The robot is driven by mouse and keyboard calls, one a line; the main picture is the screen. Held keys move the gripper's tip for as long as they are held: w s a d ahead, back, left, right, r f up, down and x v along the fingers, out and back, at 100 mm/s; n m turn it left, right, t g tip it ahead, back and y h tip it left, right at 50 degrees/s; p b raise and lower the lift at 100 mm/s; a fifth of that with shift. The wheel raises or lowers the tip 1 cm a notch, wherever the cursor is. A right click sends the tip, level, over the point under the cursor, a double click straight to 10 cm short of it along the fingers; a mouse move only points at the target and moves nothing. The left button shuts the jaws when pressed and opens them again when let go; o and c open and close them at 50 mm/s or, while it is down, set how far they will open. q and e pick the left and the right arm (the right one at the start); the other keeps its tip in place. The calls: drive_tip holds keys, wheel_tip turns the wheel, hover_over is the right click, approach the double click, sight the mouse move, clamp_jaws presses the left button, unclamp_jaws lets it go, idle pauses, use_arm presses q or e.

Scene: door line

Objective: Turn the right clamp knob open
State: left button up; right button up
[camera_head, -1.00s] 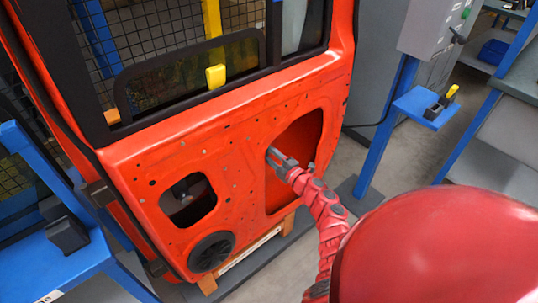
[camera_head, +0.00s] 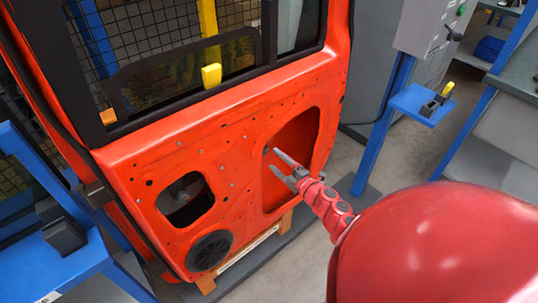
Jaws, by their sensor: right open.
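A red door panel (camera_head: 235,130) stands in front of me, with a large cut-out (camera_head: 292,148) on its right side. My right gripper (camera_head: 274,160) is open and shows nothing between its fingers. Its two fingertips are spread and point at this cut-out, near its left edge. I cannot tell how deep the tips are. A small grey spot (camera_head: 266,150) shows by the cut-out's left edge, just beyond the upper fingertip; I cannot tell whether it is the right clamp knob. No knob shows clearly. My left gripper is not in view.
A blue stand (camera_head: 417,105) at the right carries a black and yellow clamp-like part (camera_head: 440,98). A blue frame (camera_head: 50,262) with a black block (camera_head: 64,236) is at the left. A yellow tab (camera_head: 211,76) sits at the window.

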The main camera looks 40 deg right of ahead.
drive_tip(key=s, duration=1.1)
drive_tip(key=shift+s+d, duration=0.15)
drive_tip(key=shift+d, duration=0.25)
